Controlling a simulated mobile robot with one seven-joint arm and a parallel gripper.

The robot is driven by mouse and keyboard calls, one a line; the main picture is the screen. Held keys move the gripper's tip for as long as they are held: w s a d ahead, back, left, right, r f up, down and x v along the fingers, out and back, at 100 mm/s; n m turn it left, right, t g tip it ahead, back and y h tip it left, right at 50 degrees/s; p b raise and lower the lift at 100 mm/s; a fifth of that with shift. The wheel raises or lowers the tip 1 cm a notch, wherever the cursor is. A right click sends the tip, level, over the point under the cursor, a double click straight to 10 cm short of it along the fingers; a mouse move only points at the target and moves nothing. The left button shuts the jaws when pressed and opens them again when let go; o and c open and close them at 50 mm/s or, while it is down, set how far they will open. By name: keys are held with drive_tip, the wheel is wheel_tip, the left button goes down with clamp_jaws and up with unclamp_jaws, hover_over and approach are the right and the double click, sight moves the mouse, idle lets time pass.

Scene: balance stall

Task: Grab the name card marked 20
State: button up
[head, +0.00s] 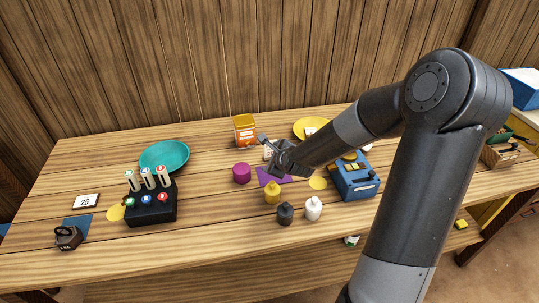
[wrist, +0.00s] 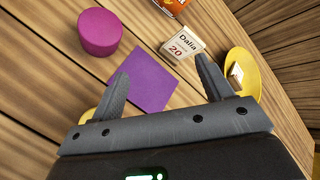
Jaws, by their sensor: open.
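The name card marked 20 (wrist: 182,45) is white with "Dalia" above a red 20. In the wrist view it stands near the top middle, beyond my gripper's fingertips and closer to the right finger. Another white card (head: 86,201) at the left of the table reads 25.
A purple cylinder (wrist: 100,31) and purple mat (wrist: 142,80) lie near the card. An orange box (head: 245,130) stands behind it. A yellow plate (wrist: 242,69) is to its right. A blue device (head: 354,179) stands right.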

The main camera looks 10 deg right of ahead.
sight(270, 150)
drive_tip(key=w+d+f+m+t, duration=0.1)
drive_tip(key=w+m, duration=0.2)
drive_tip(key=w+d+f+m+t, duration=0.1)
drive_tip(key=w+m, duration=0.2)
drive_tip(key=m, duration=0.1)
drive_tip(key=w+d+f+m, duration=0.1)
drive_tip(key=w+m, duration=0.2)
drive_tip(key=m, duration=0.1)
drive_tip(key=shift+w+f+t+h, duration=0.1)
drive_tip(key=shift+f+t+h, duration=0.05)
drive_tip(key=shift+t+h, duration=0.2)
drive_tip(key=shift+a+x, duration=0.2)
drive_tip(key=shift+x, duration=1.15)
drive_tip(key=shift+a+x, duration=0.15)
drive_tip(key=shift+x, duration=1.2)
drive_tip(key=shift+c, duration=0.3)
drive_tip(key=shift+r, duration=0.2)
drive_tip(key=c, duration=1.3)
drive_tip(key=shift+o, duration=0.2)
drive_tip(key=shift+r, duration=0.1)
